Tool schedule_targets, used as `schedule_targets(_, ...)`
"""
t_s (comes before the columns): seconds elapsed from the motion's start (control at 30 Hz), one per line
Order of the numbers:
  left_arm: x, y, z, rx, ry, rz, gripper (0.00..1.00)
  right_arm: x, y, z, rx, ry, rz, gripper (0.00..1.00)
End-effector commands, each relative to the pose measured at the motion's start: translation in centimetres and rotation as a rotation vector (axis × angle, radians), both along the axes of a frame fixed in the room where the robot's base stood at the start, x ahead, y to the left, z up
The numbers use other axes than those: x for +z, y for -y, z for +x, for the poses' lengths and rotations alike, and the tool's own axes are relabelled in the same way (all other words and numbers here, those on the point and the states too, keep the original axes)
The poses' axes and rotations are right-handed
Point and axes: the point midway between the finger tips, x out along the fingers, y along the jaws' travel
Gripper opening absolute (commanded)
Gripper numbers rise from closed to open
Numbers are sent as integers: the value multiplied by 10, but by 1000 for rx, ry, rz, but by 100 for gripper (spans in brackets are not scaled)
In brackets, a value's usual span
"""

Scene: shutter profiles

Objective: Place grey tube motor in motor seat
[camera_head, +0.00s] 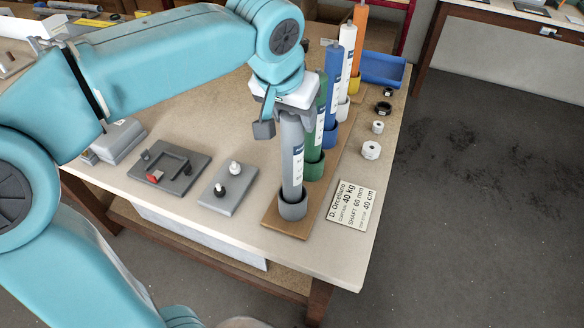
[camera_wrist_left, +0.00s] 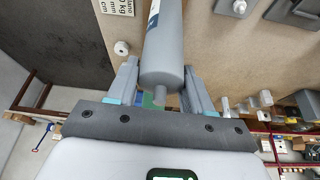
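The grey tube motor (camera_head: 292,155) stands upright in a grey cup (camera_head: 292,206) at the near end of a brown board. My left gripper (camera_head: 283,122) is at its upper end, pointing down, with one finger left of the tube and a small gap between them. In the left wrist view the tube (camera_wrist_left: 163,60) lies between the two fingers (camera_wrist_left: 162,82), which look open around it. The motor seat is not clearly identifiable; a dark grey plate with a raised square frame (camera_head: 170,172) and a red part lies left on the table. My right gripper is not in view.
Green (camera_head: 316,140), blue (camera_head: 332,90) and other tubes stand in a row behind the grey one. A grey plate with a white and a black knob (camera_head: 227,187) lies left of it. A card (camera_head: 350,204) and small rings lie to the right, near the table's edge.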

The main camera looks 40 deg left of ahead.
Motion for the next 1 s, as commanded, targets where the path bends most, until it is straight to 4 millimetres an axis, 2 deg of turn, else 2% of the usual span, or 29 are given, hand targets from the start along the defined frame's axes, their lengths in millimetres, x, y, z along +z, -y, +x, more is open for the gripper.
schedule_targets(0.03,0,0,0,0,0,0,33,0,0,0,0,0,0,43)
schedule_targets(0.13,0,0,0,0,0,1,1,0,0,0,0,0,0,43)
schedule_targets(0.5,3,0,0,1,5,0,0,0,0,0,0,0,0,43)
schedule_targets(0.67,12,0,1,1,6,-1,0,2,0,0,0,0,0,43)
schedule_targets(0.83,34,0,1,1,8,-2,0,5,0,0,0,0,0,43)
schedule_targets(1.0,66,0,1,0,9,-2,0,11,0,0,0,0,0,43)
